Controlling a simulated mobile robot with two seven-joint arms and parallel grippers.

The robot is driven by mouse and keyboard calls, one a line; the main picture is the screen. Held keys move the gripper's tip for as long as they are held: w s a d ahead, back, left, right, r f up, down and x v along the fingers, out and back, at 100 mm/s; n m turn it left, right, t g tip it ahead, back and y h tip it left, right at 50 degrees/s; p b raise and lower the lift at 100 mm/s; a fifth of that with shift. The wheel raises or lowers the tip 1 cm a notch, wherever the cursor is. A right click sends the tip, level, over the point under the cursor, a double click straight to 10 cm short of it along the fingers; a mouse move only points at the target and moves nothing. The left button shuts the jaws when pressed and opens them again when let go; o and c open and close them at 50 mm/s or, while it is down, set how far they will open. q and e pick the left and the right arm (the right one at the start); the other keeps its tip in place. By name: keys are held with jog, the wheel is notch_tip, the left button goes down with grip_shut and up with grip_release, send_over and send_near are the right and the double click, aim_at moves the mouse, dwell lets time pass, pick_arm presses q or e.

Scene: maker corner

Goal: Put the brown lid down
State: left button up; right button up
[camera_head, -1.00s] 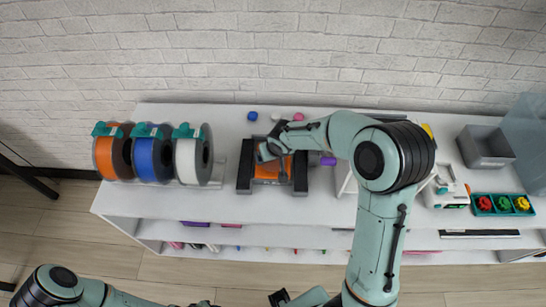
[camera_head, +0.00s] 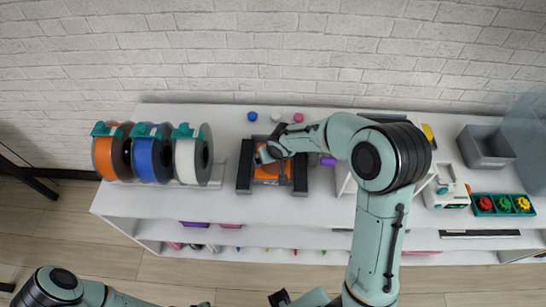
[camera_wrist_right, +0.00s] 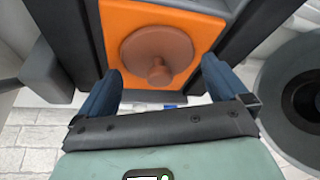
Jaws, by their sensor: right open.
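The brown lid (camera_wrist_right: 157,55) is round with a small knob. In the right wrist view it lies on the orange plate (camera_wrist_right: 118,22) of a dark-framed device. My right gripper (camera_wrist_right: 158,68) is open, with one blue finger on each side of the lid's near edge and clear gaps between. In the head view my right gripper (camera_head: 270,152) is over the same orange plate (camera_head: 266,173), and the arm hides the lid there.
Orange, blue and white spools (camera_head: 186,160) stand left of the device (camera_head: 245,172). Small blue and pink pieces (camera_head: 298,117) lie behind it. A grey bin (camera_head: 487,150) and a green tray of coloured parts (camera_head: 503,213) are at the right. The front strip of the white shelf top (camera_head: 190,203) is clear.

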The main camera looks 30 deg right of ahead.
jog(key=d+v, duration=0.1)
jog(key=v, duration=1.1)
pick_arm(q)
notch_tip(320, 180, down, 14)
jog(key=s+b, duration=0.2)
jog(key=b, duration=1.3)
pick_arm(e)
jog(key=g+b, duration=0.1)
jog(key=b, duration=0.1)
send_over(274, 167)
notch_tip(274, 167, down, 6)
jog(key=shift+a+r, duration=0.1)
jog(key=shift+b+x, duration=0.9)
jog(key=shift+x, duration=2.2)
pick_arm(q)
jog(key=w+a+f+t+y, duration=0.1)
jog(key=w+a+f+t, duration=0.1)
jog(key=w+f, duration=0.2)
jog(key=shift+w+a+f+n, duration=0.2)
jog(key=shift+w+f+n, duration=0.1)
jog(key=shift+w, duration=0.5)
pick_arm(e)
jog(key=shift+r, duration=0.1)
jog(key=c, duration=0.9)
pick_arm(q)
jog(key=shift+r, duration=0.1)
pick_arm(e)
jog(key=shift+r, duration=0.1)
